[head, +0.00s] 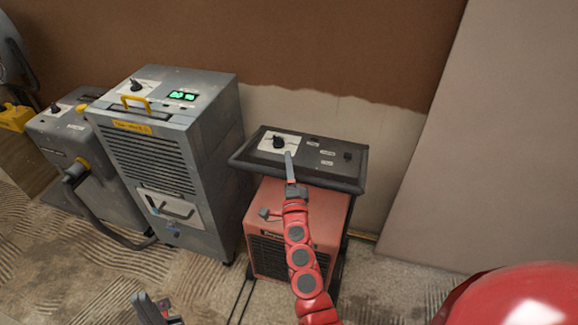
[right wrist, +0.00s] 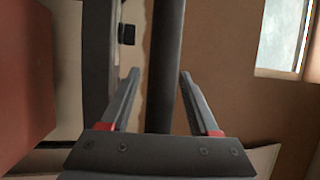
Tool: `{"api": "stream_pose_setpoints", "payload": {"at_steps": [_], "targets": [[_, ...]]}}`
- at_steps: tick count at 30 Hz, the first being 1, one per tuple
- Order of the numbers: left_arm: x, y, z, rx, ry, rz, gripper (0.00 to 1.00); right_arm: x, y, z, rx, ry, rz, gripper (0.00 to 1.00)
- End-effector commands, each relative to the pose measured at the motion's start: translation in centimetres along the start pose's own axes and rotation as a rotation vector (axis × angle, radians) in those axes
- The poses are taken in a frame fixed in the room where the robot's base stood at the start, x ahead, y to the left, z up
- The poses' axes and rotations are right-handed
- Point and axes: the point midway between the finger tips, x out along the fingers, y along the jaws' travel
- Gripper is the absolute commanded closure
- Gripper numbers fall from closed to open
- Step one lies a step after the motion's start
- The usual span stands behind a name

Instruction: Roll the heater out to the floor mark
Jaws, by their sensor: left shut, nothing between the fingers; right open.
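The heater (head: 310,215) is a salmon-red box with a dark grille, under a wide dark top panel (head: 265,160) with a black knob. It stands on the floor against the wall. My right gripper (head: 290,170) is at the panel's front edge, one finger showing above it. In the right wrist view the fingers (right wrist: 160,100) are apart, with a dark bar (right wrist: 166,45) between them and gaps on both sides. The heater's red side (right wrist: 22,75) shows at the left there. My left gripper (head: 155,308) is low at the bottom edge, empty and shut. No floor mark is visible.
A tall grey dehumidifier (head: 150,165) stands just left of the heater, and a lower grey machine (head: 60,140) with a hose beyond it. A large pale board (head: 490,140) leans at the right. Ridged, dusty floor (head: 70,270) lies open in front.

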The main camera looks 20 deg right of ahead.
Motion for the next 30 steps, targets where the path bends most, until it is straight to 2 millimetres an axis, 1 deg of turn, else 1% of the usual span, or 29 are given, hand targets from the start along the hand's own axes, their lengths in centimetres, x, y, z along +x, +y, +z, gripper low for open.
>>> {"api": "stream_pose_setpoints", "payload": {"at_steps": [5,6,11,15,16,30], "targets": [[0.0,0.0,0.0,0.0,0.0,0.0,1.0,0.0,0.01,0.0,0.0,0.0,0.0,0.38],[0.0,0.0,0.0,0.0,0.0,0.0,1.0,0.0,0.01,0.0,0.0,0.0,0.0,0.42],[0.0,0.0,-0.01,0.0,0.0,0.0,1.0,0.0,0.01,0.0,0.0,0.0,0.0,0.71],[0.0,0.0,0.0,0.0,0.0,0.0,1.0,-0.01,0.0,0.01,0.0,0.0,0.0,0.96],[0.0,0.0,0.0,0.0,0.0,0.0,1.0,-0.01,0.0,0.0,0.0,0.0,0.0,1.0],[0.0,0.0,0.0,0.0,0.0,0.0,1.0,-0.02,0.03,0.02,0.001,0.0,0.001,1.0]]}}
